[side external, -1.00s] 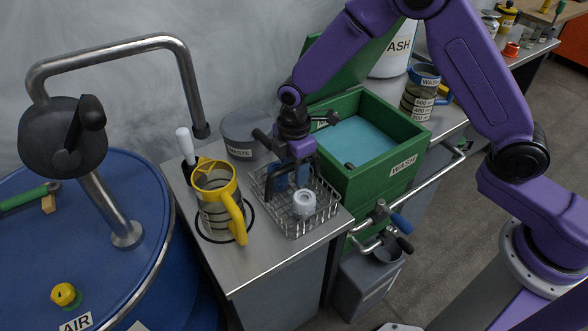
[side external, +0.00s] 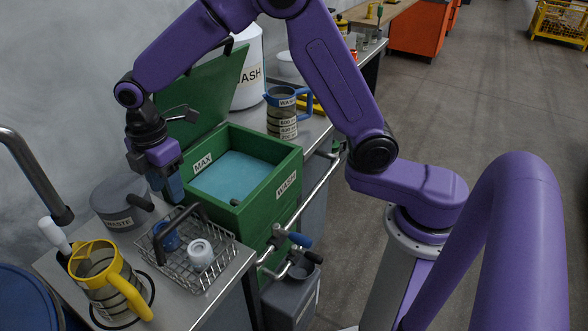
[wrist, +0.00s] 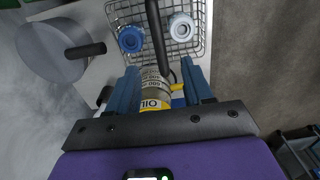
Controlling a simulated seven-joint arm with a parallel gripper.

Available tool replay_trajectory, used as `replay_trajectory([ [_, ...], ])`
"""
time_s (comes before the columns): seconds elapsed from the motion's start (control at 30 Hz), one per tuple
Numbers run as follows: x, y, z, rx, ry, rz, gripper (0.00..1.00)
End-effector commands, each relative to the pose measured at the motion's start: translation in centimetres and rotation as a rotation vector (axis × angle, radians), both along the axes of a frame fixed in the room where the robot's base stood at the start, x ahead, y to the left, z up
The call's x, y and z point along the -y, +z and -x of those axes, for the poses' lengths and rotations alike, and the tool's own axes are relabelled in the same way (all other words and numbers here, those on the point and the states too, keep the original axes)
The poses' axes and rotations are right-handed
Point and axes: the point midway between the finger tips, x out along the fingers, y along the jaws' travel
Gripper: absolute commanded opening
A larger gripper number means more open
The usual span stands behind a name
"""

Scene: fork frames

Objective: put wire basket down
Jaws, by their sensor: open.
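The wire basket (side external: 208,272) stands on the steel bench top. Its dark handle (side external: 178,225) stands up, and it holds a blue part (side external: 168,236) and a white part (side external: 201,254). My gripper (side external: 172,192) is open and above the bench, behind the basket and clear of its handle. In the wrist view the basket (wrist: 188,49) is at the top, beyond the open fingers of my gripper (wrist: 161,75), with its handle running down towards them. The basket's lower edge is partly hidden there by my fingers.
The green wash tank (side external: 262,197), lid raised, holds blue liquid right behind the basket. A grey waste pot (side external: 118,199) stands left of my gripper. A yellow-handled jug (side external: 98,280) stands left of the basket.

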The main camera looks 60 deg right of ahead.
Motion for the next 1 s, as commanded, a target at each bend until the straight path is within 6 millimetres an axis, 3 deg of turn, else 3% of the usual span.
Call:
replay_trajectory([
  [0.17,0.7,1.0,2.2,0.003,-0.035,-0.003,0.51],
  [0.47,4.1,3.3,10.3,0.008,-0.168,-0.010,0.51],
  [1.0,13.7,4.1,25.6,0.007,-0.404,-0.027,0.51],
])
